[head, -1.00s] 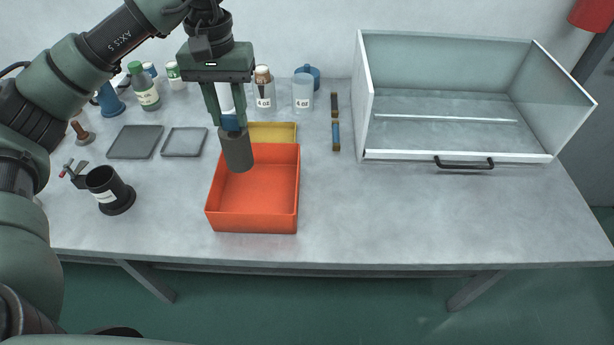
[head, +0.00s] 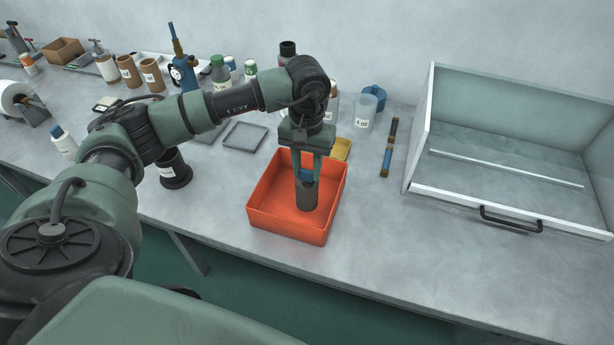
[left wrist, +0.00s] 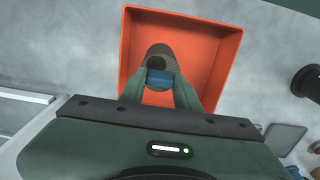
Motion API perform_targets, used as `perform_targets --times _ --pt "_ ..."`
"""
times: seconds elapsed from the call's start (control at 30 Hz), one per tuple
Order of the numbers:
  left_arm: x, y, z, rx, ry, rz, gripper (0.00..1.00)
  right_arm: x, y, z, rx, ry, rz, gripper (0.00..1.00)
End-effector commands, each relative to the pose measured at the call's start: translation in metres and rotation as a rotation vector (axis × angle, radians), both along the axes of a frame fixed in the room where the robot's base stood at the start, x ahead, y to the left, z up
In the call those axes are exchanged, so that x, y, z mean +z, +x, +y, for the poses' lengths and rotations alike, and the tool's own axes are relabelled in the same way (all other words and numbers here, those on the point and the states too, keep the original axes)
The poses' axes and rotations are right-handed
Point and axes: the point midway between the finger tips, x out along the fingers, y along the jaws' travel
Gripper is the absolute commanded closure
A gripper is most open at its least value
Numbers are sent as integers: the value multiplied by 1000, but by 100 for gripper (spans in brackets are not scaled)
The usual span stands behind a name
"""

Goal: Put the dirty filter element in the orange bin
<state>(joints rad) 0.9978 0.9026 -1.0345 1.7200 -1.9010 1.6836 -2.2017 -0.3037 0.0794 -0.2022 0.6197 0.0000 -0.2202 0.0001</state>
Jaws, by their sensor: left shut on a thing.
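The dirty filter element (head: 307,194) is a dark grey cylinder with a blue end cap. My left gripper (head: 308,174) is shut on its blue end and holds it upright, inside or just above the orange bin (head: 261,204). I cannot tell whether its lower end touches the floor of the bin. In the left wrist view the filter element (left wrist: 161,52) hangs between the fingers (left wrist: 160,80), within the walls of the orange bin (left wrist: 222,55). My right gripper is not in view.
A yellow tray (head: 342,149) sits behind the bin. A black cup-shaped housing (head: 174,170) stands to its left, near a flat grey tray (head: 245,137). The table in front of the cabinet is clear.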

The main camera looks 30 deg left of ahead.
Motion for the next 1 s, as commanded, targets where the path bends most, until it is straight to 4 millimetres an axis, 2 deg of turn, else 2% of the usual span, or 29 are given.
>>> perform_targets --times 0.17,0.4,0.83,0.87,0.9,0.93,1.0 --pt "-15 -1 0 1 0 3 100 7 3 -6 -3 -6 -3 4" --pt "-47 0 0 1 0 1 100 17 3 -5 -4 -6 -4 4" --pt "-55 0 0 1 1 -1 100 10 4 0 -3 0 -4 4" --pt "-53 0 0 1 1 -1 63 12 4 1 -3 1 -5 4" --pt "-53 0 0 1 1 -1 52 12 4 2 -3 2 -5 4" --pt "-53 0 0 1 1 -1 46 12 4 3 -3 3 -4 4" --pt "-53 0 0 1 1 -1 46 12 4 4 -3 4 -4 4"
